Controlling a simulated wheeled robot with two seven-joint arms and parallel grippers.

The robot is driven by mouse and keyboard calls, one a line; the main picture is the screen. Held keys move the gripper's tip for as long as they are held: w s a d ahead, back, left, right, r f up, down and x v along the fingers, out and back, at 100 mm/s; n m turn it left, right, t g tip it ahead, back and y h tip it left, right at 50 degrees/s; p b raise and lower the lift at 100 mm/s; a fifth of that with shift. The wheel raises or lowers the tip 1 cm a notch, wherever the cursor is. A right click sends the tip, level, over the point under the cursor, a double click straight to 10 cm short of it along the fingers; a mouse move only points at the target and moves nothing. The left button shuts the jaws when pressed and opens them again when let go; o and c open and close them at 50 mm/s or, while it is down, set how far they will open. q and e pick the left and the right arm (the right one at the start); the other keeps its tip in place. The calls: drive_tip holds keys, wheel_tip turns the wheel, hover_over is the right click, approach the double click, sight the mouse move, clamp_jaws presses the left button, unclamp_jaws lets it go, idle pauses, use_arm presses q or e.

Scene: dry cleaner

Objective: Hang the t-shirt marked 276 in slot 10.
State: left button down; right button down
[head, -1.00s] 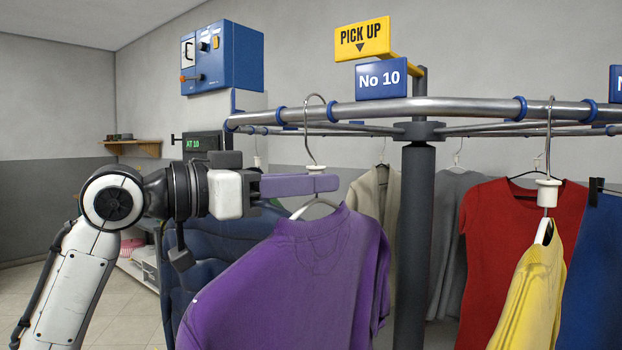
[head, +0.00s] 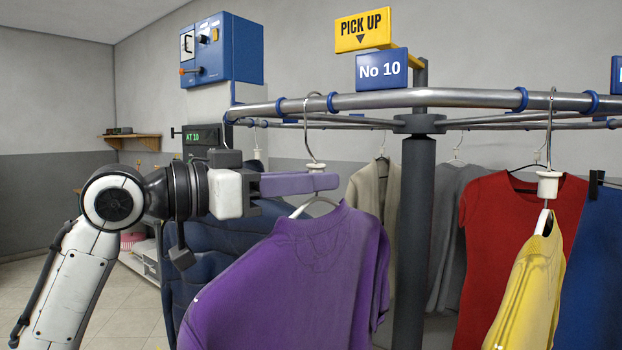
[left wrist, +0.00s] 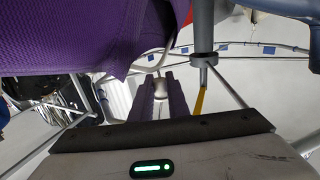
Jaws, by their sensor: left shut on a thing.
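A purple t-shirt (head: 290,285) hangs on a white hanger below the round rail (head: 450,98). Its hook (head: 308,125) reaches up to the rail beside the blue No 10 sign (head: 381,71); I cannot tell whether its weight rests there. My left gripper (head: 325,182), with purple fingers, is shut on the hanger's white neck just above the shirt. In the left wrist view the fingers (left wrist: 160,97) close around the white neck, with the purple cloth (left wrist: 75,35) at upper left. No number 276 is readable on the shirt. My right gripper is not in view.
A yellow shirt (head: 528,285) and a red t-shirt (head: 515,220) hang at right. Beige and grey garments hang behind the dark post (head: 412,250). A navy padded garment (head: 200,265) hangs behind my arm.

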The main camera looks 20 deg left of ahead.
use_arm(q)
drive_tip(key=c, duration=1.6)
unclamp_jaws()
drive_tip(key=b+v, duration=0.2)
drive_tip(key=v, duration=0.8)
drive_tip(key=shift+s, duration=0.15)
drive_tip(key=shift+a, duration=0.1)
